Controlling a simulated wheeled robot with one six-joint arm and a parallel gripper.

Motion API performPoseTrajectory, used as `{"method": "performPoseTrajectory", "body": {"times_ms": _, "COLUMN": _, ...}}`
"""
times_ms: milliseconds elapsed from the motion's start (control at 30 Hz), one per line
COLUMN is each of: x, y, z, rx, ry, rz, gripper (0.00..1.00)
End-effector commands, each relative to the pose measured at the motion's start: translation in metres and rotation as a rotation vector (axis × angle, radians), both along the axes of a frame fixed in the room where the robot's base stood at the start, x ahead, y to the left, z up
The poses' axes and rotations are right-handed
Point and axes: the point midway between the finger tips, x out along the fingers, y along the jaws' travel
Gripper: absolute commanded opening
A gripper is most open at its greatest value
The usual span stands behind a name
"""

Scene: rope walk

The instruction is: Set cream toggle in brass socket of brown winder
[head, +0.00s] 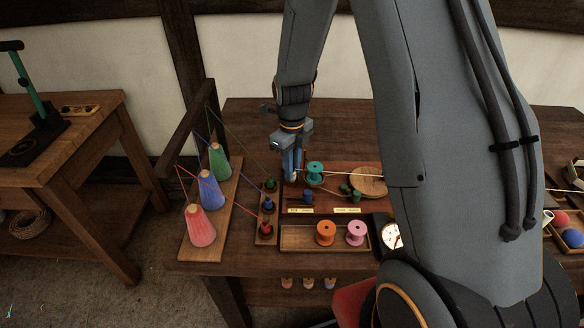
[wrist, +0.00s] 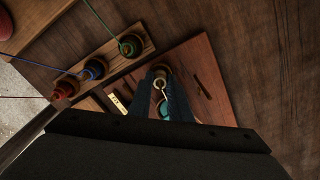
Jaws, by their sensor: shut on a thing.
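The brown winder (head: 330,209) looks like a flat reddish-brown board on the table; it also shows in the wrist view (wrist: 205,65). My gripper (head: 291,176) points down over its left end, beside a teal spool (head: 315,170). The jaws are shut on a small pale piece that looks like the cream toggle (wrist: 162,82), mostly hidden between the dark fingers in the wrist view. A round brassy ring, likely the brass socket (wrist: 161,67), shows right at the fingertips. I cannot tell whether the toggle is inside it or just above it.
Red, blue and green yarn cones (head: 208,191) stand on a rack at left, with threads running to small spools (head: 268,204). A tray (head: 290,238) with orange and pink spools lies in front. A wooden disc (head: 368,181) is at right. Bare table lies behind the winder.

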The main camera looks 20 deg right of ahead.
Motion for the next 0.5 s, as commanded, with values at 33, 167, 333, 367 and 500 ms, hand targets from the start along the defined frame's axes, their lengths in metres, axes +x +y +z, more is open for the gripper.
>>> {"method": "performPoseTrajectory", "body": {"times_ms": 33, "x": 0.0, "y": 0.0, "z": -0.0002, "rx": 0.0, "ry": 0.0, "rz": 0.0, "gripper": 0.05}}
{"method": "performPoseTrajectory", "body": {"times_ms": 167, "x": -0.0001, "y": 0.0, "z": -0.0021, "rx": 0.0, "ry": 0.0, "rz": 0.0, "gripper": 0.05}}
{"method": "performPoseTrajectory", "body": {"times_ms": 333, "x": 0.0001, "y": 0.0, "z": -0.0026, "rx": 0.0, "ry": 0.0, "rz": 0.0, "gripper": 0.05}}
{"method": "performPoseTrajectory", "body": {"times_ms": 367, "x": 0.0001, "y": 0.0, "z": -0.0026, "rx": 0.0, "ry": 0.0, "rz": 0.0, "gripper": 0.19}}
{"method": "performPoseTrajectory", "body": {"times_ms": 500, "x": 0.0001, "y": 0.0, "z": -0.0026, "rx": 0.0, "ry": 0.0, "rz": 0.0, "gripper": 0.39}}
